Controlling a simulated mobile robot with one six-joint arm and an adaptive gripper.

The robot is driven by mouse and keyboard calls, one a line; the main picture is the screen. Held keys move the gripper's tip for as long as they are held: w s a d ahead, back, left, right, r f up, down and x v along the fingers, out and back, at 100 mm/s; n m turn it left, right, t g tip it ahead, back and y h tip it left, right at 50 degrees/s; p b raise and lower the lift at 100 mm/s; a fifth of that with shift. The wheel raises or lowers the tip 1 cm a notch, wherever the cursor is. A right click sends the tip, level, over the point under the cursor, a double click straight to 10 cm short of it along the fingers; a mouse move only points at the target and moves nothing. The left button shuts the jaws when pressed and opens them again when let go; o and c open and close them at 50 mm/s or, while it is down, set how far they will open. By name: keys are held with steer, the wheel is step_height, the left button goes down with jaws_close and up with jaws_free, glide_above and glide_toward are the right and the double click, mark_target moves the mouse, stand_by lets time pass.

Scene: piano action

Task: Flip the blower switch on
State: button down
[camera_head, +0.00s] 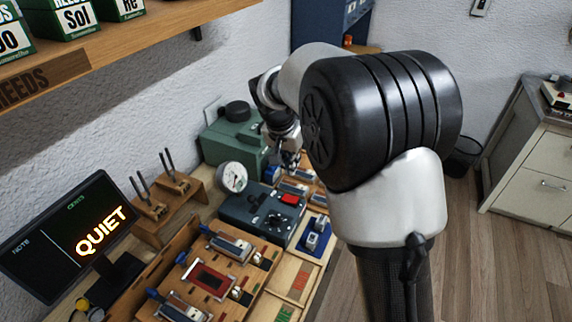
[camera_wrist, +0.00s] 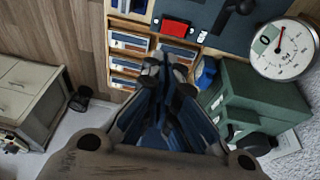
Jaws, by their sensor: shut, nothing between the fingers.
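A dark blue-grey control box (camera_head: 250,212) stands on the bench with a round white gauge (camera_head: 232,177) at its left corner. A red switch (camera_head: 290,199) sits on its top, probably the blower switch; I cannot read its label or tell its position. The red switch also shows in the wrist view (camera_wrist: 174,27), just beyond my fingertips. My gripper (camera_wrist: 165,64) is shut and empty, over the small compartments beside the box, apart from the switch. In the head view, my gripper (camera_head: 290,158) is partly hidden by my arm. A monitor (camera_head: 75,237) reads "QUIET".
A green box (camera_head: 235,140) stands behind the control box, close to my gripper. A compartment rack (camera_wrist: 130,42) with several blue-and-silver pieces lies beside it. Wooden jigs (camera_head: 215,265) fill the front bench. A shelf (camera_head: 100,45) overhangs at upper left.

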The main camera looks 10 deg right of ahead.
steer(key=shift+w+a+f, duration=0.15)
steer(key=shift+w+f, duration=0.1)
steer(key=shift+w, duration=0.3)
steer(key=shift+f, duration=0.15)
steer(key=b, duration=0.4)
glide_toward(296, 198)
steer(key=x, duration=0.3)
steer(key=w+x, duration=0.1)
steer(key=x, duration=0.1)
steer(key=shift+d, duration=0.4)
steer(key=shift+f, duration=0.55)
